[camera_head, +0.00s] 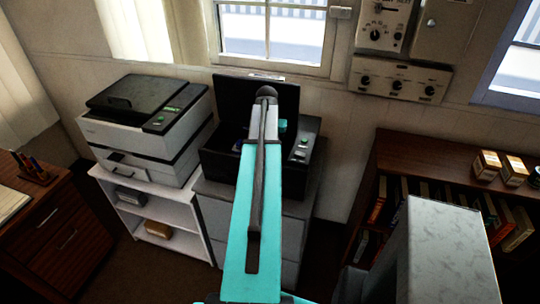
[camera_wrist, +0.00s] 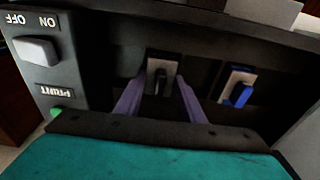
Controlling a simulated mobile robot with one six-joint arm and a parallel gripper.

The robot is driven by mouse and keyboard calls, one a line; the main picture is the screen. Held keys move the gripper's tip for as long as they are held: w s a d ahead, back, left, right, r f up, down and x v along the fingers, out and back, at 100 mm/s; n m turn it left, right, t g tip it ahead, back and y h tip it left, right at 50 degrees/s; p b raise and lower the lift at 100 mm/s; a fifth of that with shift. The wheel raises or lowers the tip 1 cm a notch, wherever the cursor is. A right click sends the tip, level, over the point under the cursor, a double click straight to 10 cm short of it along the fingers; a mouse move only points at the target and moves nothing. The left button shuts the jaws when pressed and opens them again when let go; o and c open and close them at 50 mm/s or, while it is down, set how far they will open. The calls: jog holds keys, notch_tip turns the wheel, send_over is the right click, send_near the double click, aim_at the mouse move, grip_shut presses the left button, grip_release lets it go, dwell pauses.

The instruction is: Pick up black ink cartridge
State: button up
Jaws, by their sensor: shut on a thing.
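The black ink cartridge (camera_wrist: 161,69), with a pale grey upper part, sits in a slot of the dark printer (camera_wrist: 95,62) in the wrist view. My gripper (camera_wrist: 161,91) has its two purple fingers on either side of the cartridge's lower part and is shut on it. The cartridge still appears to be inside the slot. In the head view, my teal arm reaches over the open black printer (camera_head: 308,133) and hides the cartridge and most of my gripper.
A blue cartridge (camera_wrist: 240,88) sits in the slot to the right. The printer's ON/OFF switch (camera_wrist: 36,50) is at the left. The raised lid (camera_head: 228,93) stands behind my arm. A white printer (camera_head: 150,128) is to the left and a bookshelf (camera_head: 430,150) to the right.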

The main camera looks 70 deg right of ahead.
jog(key=shift+r, duration=0.2)
jog(key=shift+r+b, duration=1.7)
jog(key=shift+r, duration=3.1)
jog(key=w+a+n+t+b, duration=0.2)
jog(key=w+a+n, duration=0.7)
jog(key=w+a, duration=2.05)
jog(key=w+a+n+b, duration=0.1)
jog(key=w+a+n, duration=0.1)
jog(key=a, duration=1)
jog(key=w+a+n+y+b, duration=0.1)
jog(key=w+a+n, duration=0.2)
jog(key=a, duration=0.9)
jog(key=w+a+n+b, duration=0.1)
jog(key=w+a+n, duration=0.2)
jog(key=a, duration=1)
jog(key=w, duration=0.2)
jog(key=shift+w+r+g, duration=0.25)
jog(key=shift+w+g, duration=0.05)
jog(key=shift+w, duration=0.1)
